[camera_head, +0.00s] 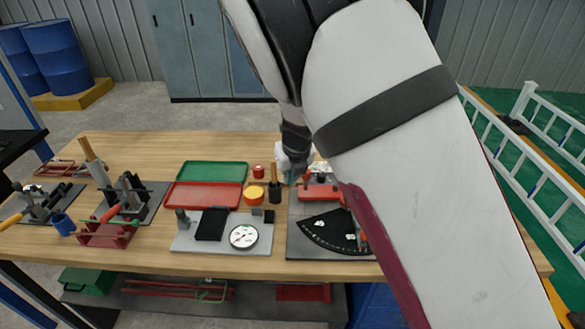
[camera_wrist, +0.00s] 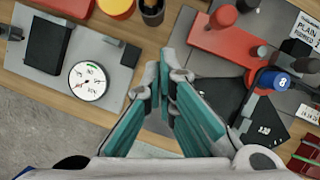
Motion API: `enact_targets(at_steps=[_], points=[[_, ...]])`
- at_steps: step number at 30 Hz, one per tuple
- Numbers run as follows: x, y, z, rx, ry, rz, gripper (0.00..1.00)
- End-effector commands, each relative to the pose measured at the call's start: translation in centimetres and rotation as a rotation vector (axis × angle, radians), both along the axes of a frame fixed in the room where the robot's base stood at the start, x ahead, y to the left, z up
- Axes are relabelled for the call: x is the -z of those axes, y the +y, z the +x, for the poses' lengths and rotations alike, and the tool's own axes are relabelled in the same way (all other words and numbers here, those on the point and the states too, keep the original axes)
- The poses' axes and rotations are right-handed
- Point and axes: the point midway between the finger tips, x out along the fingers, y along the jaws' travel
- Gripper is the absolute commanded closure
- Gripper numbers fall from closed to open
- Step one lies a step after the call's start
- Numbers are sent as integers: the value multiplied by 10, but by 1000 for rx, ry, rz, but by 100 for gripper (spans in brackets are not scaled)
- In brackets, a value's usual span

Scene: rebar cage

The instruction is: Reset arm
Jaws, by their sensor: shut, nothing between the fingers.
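My gripper (camera_wrist: 167,85) is shut and empty in the wrist view, its teal fingers together above the gap between two grey plates. In the head view my gripper (camera_head: 292,178) hangs low over the back of the workbench, partly hidden by my white arm, which covers the right half of the picture. The wooden workbench (camera_head: 130,244) lies below it. A red tool on a grey plate (camera_head: 320,192) is just right of the gripper, partly hidden by my arm.
A white dial gauge (camera_head: 244,236) sits on the left grey plate. A red tray (camera_head: 204,196), a green tray (camera_head: 212,171) and a yellow round container (camera_head: 254,195) stand nearby. A black fan-shaped scale (camera_head: 328,231) lies right. A white railing (camera_head: 515,176) runs along the right.

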Motion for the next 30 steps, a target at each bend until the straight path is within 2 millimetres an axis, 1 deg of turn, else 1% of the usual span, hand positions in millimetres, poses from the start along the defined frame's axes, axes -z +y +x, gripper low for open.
enact_targets(at_steps=[5, 8, 11, 15, 17, 21, 26, 30], points=[[-6, -2, -2, -16, 0, 2, 100], [-20, -11, -7, -88, -4, -2, 100], [-47, -26, -19, -234, -18, -12, 100], [-91, -52, -45, -510, -70, -47, 100], [-110, -64, -58, -633, -102, -69, 100], [-150, -91, -92, -919, -191, -145, 100], [-188, -122, -136, -1249, -300, -280, 100], [-213, -149, -178, -1532, -383, -440, 100]])
